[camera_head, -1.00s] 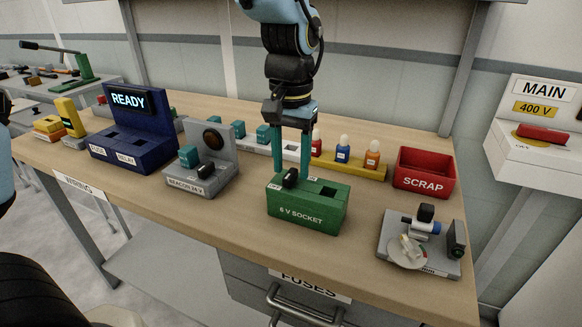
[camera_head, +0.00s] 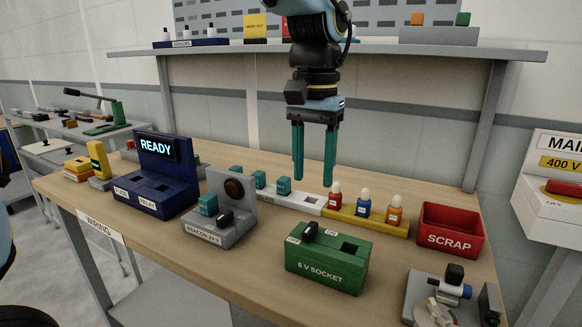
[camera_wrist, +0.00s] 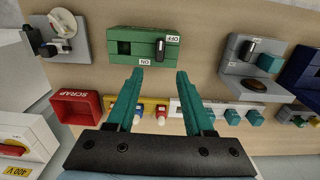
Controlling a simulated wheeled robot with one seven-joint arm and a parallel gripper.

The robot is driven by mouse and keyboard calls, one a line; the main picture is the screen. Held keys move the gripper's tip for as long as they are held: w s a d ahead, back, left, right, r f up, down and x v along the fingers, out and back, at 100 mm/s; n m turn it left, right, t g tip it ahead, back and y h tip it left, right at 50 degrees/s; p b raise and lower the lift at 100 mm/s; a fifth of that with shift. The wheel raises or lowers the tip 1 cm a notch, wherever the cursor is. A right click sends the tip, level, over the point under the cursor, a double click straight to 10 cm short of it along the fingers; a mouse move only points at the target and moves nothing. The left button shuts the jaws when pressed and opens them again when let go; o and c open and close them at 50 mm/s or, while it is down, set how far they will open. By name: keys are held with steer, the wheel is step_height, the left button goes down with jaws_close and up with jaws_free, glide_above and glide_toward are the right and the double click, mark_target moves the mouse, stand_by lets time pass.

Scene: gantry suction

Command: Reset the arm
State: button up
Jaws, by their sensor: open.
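My gripper (camera_head: 314,182) is open and empty, pointing down above the workbench (camera_head: 262,262). Its two teal fingers also show in the wrist view (camera_wrist: 156,74), spread apart with nothing between them. In the head view it hangs above and behind the green 6 V socket box (camera_head: 327,270), apart from it. The green box also shows in the wrist view (camera_wrist: 124,60), beyond the fingertips. It has a black switch (camera_head: 311,229) and a dark square opening on top.
A yellow rack (camera_head: 370,227) with red, blue and orange bottles stands behind the green box. A red scrap bin (camera_head: 451,231) is at the right. A grey beacon unit (camera_head: 213,237) and blue READY unit (camera_head: 157,200) stand left. A shelf (camera_head: 420,54) runs behind my arm.

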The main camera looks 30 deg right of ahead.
steer(key=w+a+f+n, duration=0.3)
steer(key=w+a+f, duration=0.1)
steer(key=w+a, duration=0.4)
steer(key=w+a+f+n, duration=0.2)
steer(key=a+f, duration=0.3)
steer(key=a, duration=0.8)
steer(key=w+a+f+n+t, duration=0.1)
steer(key=a+f+n, duration=0.4)
steer(key=a, duration=0.8)
steer(key=shift+w+a+t, duration=0.3)
steer(key=shift+w+a, duration=0.1)
steer(key=shift+w, duration=0.3)
